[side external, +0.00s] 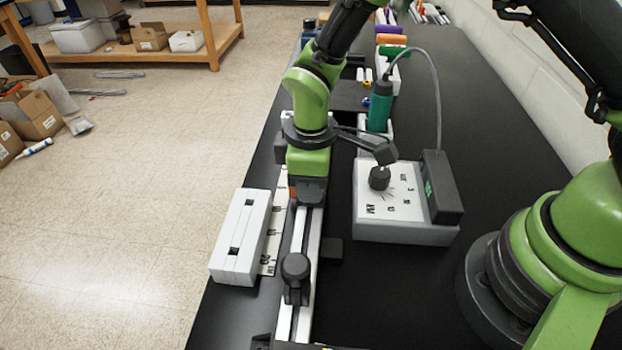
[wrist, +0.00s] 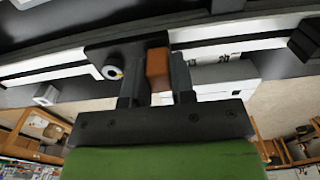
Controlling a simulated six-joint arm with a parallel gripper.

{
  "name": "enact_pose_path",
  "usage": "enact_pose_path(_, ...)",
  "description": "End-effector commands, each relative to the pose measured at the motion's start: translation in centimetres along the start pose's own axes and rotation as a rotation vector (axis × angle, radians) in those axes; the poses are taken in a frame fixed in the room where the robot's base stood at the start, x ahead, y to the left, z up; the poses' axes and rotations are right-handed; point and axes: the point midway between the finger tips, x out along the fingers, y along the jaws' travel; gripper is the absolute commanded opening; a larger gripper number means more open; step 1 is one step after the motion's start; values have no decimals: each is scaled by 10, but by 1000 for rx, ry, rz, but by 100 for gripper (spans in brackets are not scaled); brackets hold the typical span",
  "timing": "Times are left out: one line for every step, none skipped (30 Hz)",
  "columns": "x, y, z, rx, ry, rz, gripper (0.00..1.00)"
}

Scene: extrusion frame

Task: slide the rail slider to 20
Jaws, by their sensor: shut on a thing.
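The rail (side external: 299,245) is a pale, slotted extrusion running along the bench, with a white number scale (side external: 267,245) beside it. A marking that looks like 20 shows near the scale's front end. My gripper (side external: 305,192) is low over the rail, behind the black knob. In the wrist view my gripper (wrist: 157,75) is shut on the orange block (wrist: 158,66) of the rail slider, with one finger on each side. The slider's black plate (wrist: 120,52) sits across the rail. In the side view my gripper hides most of the slider, and its exact reading is not visible.
A black knob clamp (side external: 296,272) stands on the rail in front of my gripper. A white slotted block (side external: 240,238) lies left of the scale. A grey dial box (side external: 400,205) with a black display stands to the right. A green cylindrical tool (side external: 380,106) stands behind it.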

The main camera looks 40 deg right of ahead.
Motion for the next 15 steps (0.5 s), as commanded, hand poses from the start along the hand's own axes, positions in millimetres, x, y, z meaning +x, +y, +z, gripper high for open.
enact_pose_path(0,-5,-1,-4,0,0,0)
enact_pose_path(0,-10,-1,-4,0,0,0)
enact_pose_path(0,-18,-1,-7,-2,-1,0)
enact_pose_path(0,-25,-1,-8,-2,-1,0)
enact_pose_path(0,-33,-1,-9,-1,-1,0)
enact_pose_path(0,-43,-1,-9,-1,-1,0)
enact_pose_path(0,-50,-1,-10,-1,-1,0)
enact_pose_path(0,-56,-1,-10,0,-1,0)
enact_pose_path(0,-64,-1,-9,1,-1,0)
enact_pose_path(0,-70,-1,-9,1,-1,0)
enact_pose_path(0,-74,-1,-7,1,-1,0)
enact_pose_path(0,-79,-1,-6,1,-1,0)
enact_pose_path(0,-81,0,-5,1,-1,0)
enact_pose_path(0,-83,0,-3,2,-1,0)
enact_pose_path(0,-85,0,-3,2,-1,0)
